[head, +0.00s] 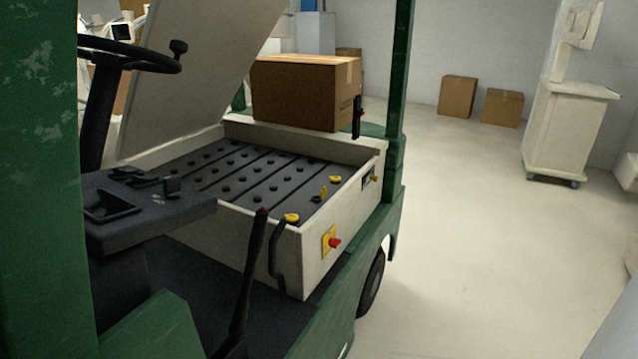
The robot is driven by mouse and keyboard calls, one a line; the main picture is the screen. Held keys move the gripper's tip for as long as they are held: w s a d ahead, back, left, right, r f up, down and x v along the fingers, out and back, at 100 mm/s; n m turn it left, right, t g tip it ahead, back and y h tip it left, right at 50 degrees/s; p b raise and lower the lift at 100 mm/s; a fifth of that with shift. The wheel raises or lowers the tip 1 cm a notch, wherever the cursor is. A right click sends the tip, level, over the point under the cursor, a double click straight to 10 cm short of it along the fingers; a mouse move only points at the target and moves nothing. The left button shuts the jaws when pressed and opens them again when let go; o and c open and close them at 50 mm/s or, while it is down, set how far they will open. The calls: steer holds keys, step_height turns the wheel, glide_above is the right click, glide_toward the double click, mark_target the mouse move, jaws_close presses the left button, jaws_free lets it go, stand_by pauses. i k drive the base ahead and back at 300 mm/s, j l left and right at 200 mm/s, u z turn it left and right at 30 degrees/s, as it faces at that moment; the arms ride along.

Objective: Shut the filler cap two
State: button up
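A green cart has an open battery box (345,212) with its pale lid (185,75) raised. Inside is a dark battery top (255,185) with rows of round black plugs. Three small yellow parts that look like filler caps show along its right side: a far one (335,180), a middle one (323,192) and a near one (291,217). The middle one appears to stand up, and the other two look flatter. No number is readable, so I cannot tell which is cap two. My gripper is not in view.
A cardboard box (305,92) sits behind the battery box. A black lever (250,265), a red knob (335,243) on a yellow plate and green posts (401,70) stand around it. The floor (480,240) to the right is clear up to a white cabinet (565,130).

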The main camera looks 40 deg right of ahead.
mark_target(323, 193)
steer(key=i+l+u, duration=0.1)
steer(key=l, duration=0.55)
steer(key=i+l+u, duration=0.1)
steer(key=l, duration=0.6)
steer(key=i+l+u, duration=0.1)
steer(key=l, duration=0.6)
steer(key=i+l, duration=0.1)
steer(key=l, duration=0.6)
steer(key=i+l, duration=0.1)
steer(key=l, duration=0.55)
steer(key=i+l, duration=0.1)
steer(key=l, duration=0.6)
steer(key=i+l, duration=0.45)
